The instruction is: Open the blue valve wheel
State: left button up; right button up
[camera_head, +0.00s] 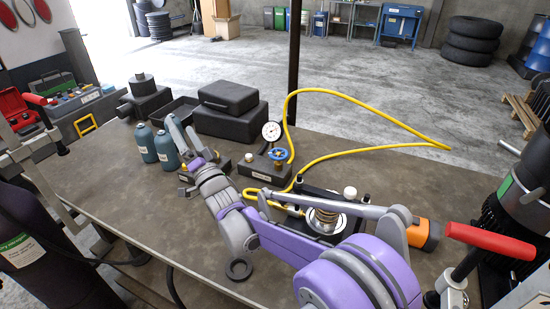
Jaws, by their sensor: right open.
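The blue valve wheel (278,154) sits on a small dark valve block with a hose fitting, near the middle of the table. A round white pressure gauge (271,131) stands just behind it. My right arm reaches in from the lower right, and its gripper (183,126) is open, to the left of the wheel and apart from it. The gripper is over the table between the teal bottles and the valve block. I see nothing between its fingers. My left gripper is not in view.
A yellow hose (375,149) loops from the valve block across the table. Two teal bottles (155,145) stand left of my gripper. Black cases (229,112) lie behind. A press with a coil spring (327,215) is partly behind my arm. The table's front left is clear.

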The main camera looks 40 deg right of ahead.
aim_at(277, 156)
jog(key=s+d+r+m+g+h, duration=0.1)
jog(key=d+m+g+h, duration=0.3)
jog(key=m+h, duration=0.75)
jog(key=s+d+m+g+h, duration=0.1)
jog(key=d+m+g+h, duration=0.2)
jog(key=d+m+h, duration=0.75)
jog(key=s+f+m+g+y, duration=0.2)
jog(key=s+f+m+g, duration=0.1)
jog(key=f+m+g, duration=0.65)
jog(key=s+f+m+g+y, duration=0.25)
jog(key=f+m+g, duration=0.4)
jog(key=m, duration=0.55)
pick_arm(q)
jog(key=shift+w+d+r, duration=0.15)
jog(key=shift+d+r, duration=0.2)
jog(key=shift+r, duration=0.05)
pick_arm(e)
jog(key=shift+g, duration=0.3)
jog(key=d, duration=1)
jog(key=shift+s+d, duration=0.1)
jog(key=shift+s, duration=0.05)
jog(key=c, duration=1.2)
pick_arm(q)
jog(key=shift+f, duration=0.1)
pick_arm(e)
jog(key=shift+n, duration=0.25)
